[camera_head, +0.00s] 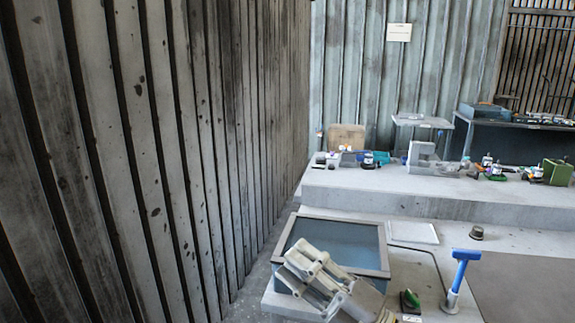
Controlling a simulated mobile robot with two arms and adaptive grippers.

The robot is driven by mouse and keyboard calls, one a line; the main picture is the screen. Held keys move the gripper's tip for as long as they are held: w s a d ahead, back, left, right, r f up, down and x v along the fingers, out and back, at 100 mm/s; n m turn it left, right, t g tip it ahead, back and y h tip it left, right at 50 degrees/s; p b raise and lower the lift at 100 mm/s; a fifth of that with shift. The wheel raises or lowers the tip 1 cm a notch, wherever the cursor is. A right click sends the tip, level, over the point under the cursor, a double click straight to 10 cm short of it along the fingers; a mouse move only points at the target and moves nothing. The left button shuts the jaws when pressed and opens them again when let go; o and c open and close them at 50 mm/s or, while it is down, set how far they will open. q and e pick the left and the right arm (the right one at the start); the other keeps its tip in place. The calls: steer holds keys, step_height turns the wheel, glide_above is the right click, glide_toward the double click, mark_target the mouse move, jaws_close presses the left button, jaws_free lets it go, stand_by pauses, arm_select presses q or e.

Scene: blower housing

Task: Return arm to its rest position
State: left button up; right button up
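My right gripper (300,266) is in the lower middle of the head view, pale grey and angled toward the upper left. Its two fingers look apart, with a gap between them and nothing visible held there. It is in front of a dark-topped, grey-framed box (335,240) and covers part of its near edge. My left gripper is not in view.
A tall ribbed wall (150,150) fills the left side. A blue-handled tool (460,270) stands on the grey bench at right, near a small green item (409,300) and a dark mat (530,285). A raised concrete ledge (420,198) behind holds several small items.

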steer(key=w+d+f+m+t+h, duration=0.3)
steer(key=d+f+m+t+h, duration=0.4)
steer(key=d+m+h, duration=0.65)
steer(key=s+d+f+m+g+h, duration=0.2)
steer(key=f+m+h, duration=0.1)
steer(key=f+m, duration=0.25)
steer(key=s+d+f+m+g+h, duration=0.2)
steer(key=s+f+m+g+h, duration=0.1)
steer(key=f+m, duration=0.3)
steer(key=s+f+m+g, duration=0.1)
steer(key=s+f+g, duration=0.6)
steer(key=s, duration=0.5)
steer(key=s+f+m+g, duration=0.1)
steer(key=s+f+g, duration=0.3)
steer(key=s+f, duration=0.7)
step_height(320, 180, down, 24)
steer(key=s+g, duration=0.1)
steer(key=s+d+f, duration=0.2)
steer(key=s+f, duration=0.6)
steer(key=s+d+f+g, duration=0.1)
steer(key=s+d+f, duration=0.1)
steer(key=s+f, duration=0.6)
steer(key=shift+s+f, duration=0.3)
steer(key=shift+s, duration=0.35)
